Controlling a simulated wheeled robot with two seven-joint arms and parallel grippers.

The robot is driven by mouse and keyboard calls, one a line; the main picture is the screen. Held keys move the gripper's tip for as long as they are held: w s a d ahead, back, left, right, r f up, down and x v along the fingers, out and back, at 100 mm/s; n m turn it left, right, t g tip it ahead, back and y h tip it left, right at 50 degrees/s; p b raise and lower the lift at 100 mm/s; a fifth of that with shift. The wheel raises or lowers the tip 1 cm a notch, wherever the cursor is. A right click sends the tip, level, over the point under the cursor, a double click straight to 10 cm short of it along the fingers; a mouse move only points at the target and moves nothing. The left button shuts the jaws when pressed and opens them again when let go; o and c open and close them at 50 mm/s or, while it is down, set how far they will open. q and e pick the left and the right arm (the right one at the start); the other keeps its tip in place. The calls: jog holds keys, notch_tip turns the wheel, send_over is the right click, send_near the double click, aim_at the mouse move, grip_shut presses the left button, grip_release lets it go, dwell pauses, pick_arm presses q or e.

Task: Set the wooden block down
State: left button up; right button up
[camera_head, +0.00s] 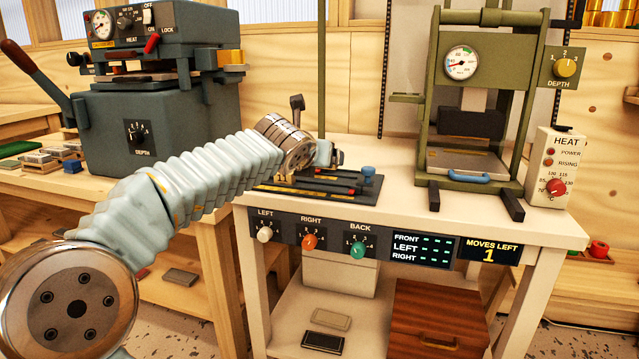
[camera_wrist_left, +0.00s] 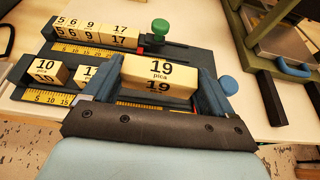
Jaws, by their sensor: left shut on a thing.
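The wooden block (camera_wrist_left: 158,76) is pale and marked "19 pica". In the left wrist view it sits between the two dark fingers of my left gripper (camera_wrist_left: 163,70), which is shut on it. The block is over or at the front part of a dark fixture (camera_wrist_left: 70,86) with yellow rulers; I cannot tell whether it touches it. In the head view my left gripper (camera_head: 326,156) is above the fixture (camera_head: 345,186) on the pale bench, and the block is hidden there. My right gripper is in neither view.
Several numbered blocks (camera_wrist_left: 97,32) line the back ruler, and a "10 pica" block (camera_wrist_left: 46,72) sits at the front left. Green (camera_wrist_left: 160,26) and blue (camera_wrist_left: 227,85) knobs stand nearby. A green press (camera_head: 470,110) stands at right; a grey press (camera_head: 160,110) stands left.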

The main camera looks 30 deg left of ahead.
aim_at(319, 190)
pick_arm(q)
jog(key=shift+w+a+f, duration=0.2)
jog(key=shift+w+f, duration=0.2)
jog(key=shift+f, duration=0.15)
jog(key=shift+w+a+f, duration=0.15)
jog(key=shift+w+f, duration=0.25)
jog(key=shift+f, duration=0.15)
jog(key=f, duration=0.1)
jog(key=f+b, duration=0.2)
jog(key=shift+w+a+f, duration=0.1)
jog(key=shift+w+f, duration=0.15)
jog(key=shift+f, duration=0.1)
jog(key=o, duration=0.9)
jog(key=p+v, duration=0.1)
jog(key=v, duration=1.1)
